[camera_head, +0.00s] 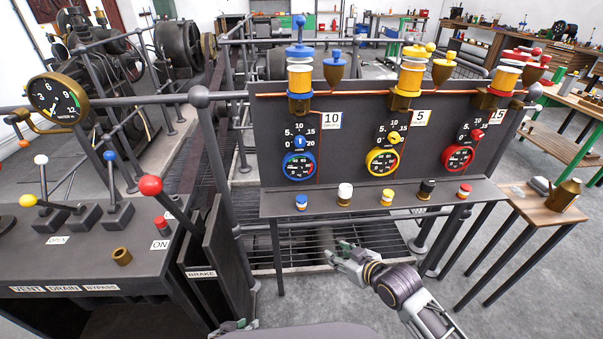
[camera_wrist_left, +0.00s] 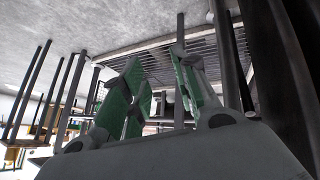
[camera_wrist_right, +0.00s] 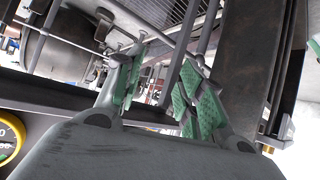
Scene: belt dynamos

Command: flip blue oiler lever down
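The blue oiler (camera_head: 299,78) stands at the left end of the dark panel's top, with a glass and amber body and a blue cap. Its blue lever (camera_head: 299,24) points straight up from the cap and ends in a ball. My right gripper (camera_head: 343,254) is in front of and below the panel shelf, well below the oiler, touching nothing. Its green-padded fingers stand apart and empty in the right wrist view (camera_wrist_right: 163,95). My left gripper (camera_head: 235,326) shows only partly at the bottom edge. Its fingers are apart and empty in the left wrist view (camera_wrist_left: 165,95).
A yellow oiler (camera_head: 411,75) and a red oiler (camera_head: 506,75) stand further right; small cups sit between them. Dials and a shelf (camera_head: 385,197) with several buttons are below. A lever console (camera_head: 90,260) is at left, a small wooden table (camera_head: 540,203) at right.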

